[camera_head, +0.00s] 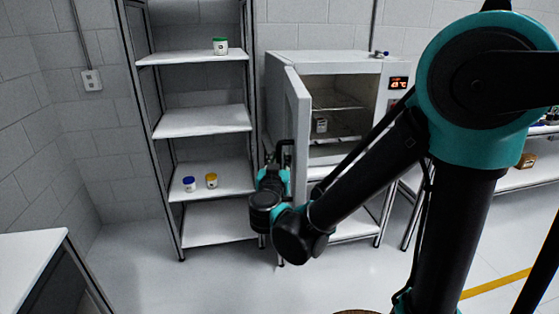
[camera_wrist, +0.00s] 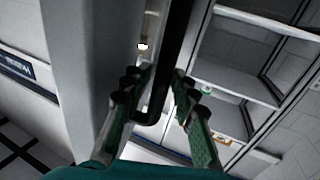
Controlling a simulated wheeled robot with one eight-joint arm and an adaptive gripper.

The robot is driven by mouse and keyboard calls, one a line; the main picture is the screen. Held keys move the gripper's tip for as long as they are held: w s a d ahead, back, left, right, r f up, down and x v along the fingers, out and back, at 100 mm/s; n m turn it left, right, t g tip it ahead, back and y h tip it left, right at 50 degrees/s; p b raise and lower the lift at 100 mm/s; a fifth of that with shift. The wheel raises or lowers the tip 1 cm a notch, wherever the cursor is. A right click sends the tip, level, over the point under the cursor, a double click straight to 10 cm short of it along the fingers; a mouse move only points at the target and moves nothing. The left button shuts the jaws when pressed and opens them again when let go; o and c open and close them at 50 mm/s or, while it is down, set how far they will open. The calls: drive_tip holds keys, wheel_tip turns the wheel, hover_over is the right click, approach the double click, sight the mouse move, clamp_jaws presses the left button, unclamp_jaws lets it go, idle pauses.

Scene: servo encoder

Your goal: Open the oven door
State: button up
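The white oven (camera_head: 340,62) stands right of the shelf rack in the head view. Its door (camera_head: 297,115) is swung outward to the left, and the chamber is exposed. My gripper (camera_head: 281,160) is at the outer face of the door, with the black handle there. In the wrist view, the black door handle (camera_wrist: 172,50) runs between the two fingers of my gripper (camera_wrist: 163,75). The pale door (camera_wrist: 85,70) fills the left of that view.
A shelf rack (camera_head: 202,121) with small jars stands close on the door's left. A small object (camera_head: 320,125) lies inside the oven. A bench (camera_head: 530,178) is at right, and a white table (camera_head: 30,255) at front left. The floor before the rack is clear.

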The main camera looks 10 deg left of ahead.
drive_tip(key=shift+o, duration=0.3)
drive_tip(key=s, duration=1.2)
drive_tip(key=shift+d, duration=0.25)
